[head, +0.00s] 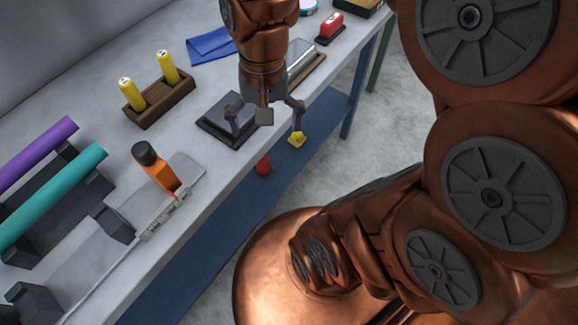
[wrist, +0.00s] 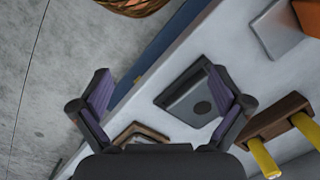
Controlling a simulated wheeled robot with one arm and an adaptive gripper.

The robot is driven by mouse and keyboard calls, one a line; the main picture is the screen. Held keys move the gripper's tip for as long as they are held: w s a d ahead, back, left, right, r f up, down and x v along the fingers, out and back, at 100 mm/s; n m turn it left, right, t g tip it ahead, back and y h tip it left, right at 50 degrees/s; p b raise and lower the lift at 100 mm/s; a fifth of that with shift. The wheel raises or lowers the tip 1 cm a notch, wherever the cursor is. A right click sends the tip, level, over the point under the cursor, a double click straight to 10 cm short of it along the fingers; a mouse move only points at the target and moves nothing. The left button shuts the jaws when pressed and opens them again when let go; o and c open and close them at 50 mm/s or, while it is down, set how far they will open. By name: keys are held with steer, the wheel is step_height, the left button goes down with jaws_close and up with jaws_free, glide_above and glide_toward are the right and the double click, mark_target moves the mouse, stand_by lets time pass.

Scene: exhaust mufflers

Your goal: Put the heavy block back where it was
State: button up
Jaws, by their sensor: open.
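My gripper (head: 265,125) is open, with its fingers wide apart above the bench's front edge. Nothing is between the fingers in the wrist view (wrist: 158,76). A silvery block (head: 301,48) shows behind my gripper, at a wooden tray (head: 308,71); I cannot tell surely that it is the heavy block. A dark square plate (head: 217,124) lies on the bench just left of and below my gripper. The wrist view shows this plate (wrist: 178,101) with a round disc on it, and part of a wooden frame (wrist: 150,130), mostly hidden by my gripper.
A wooden holder (head: 160,104) with yellow cylinders, a blue cloth (head: 211,46) and a red-topped item (head: 331,25) stand on the bench. An orange tool (head: 155,168) and purple (head: 40,150) and teal (head: 55,195) tubes are left. Red and yellow pieces show near the lower blue shelf (head: 200,250).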

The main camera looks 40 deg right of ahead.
steer(key=s+f+n, duration=0.1)
steer(key=s+n, duration=0.2)
steer(key=s, duration=0.1)
steer(key=s+a+f+n+h, duration=0.1)
steer(key=s+f+n, duration=0.1)
steer(key=s+n, duration=0.1)
steer(key=shift+s+a+f+g, duration=0.25)
steer(key=shift+s+g, duration=0.15)
steer(key=shift+s, duration=0.5)
step_height(320, 180, up, 9)
steer(key=p, duration=0.9)
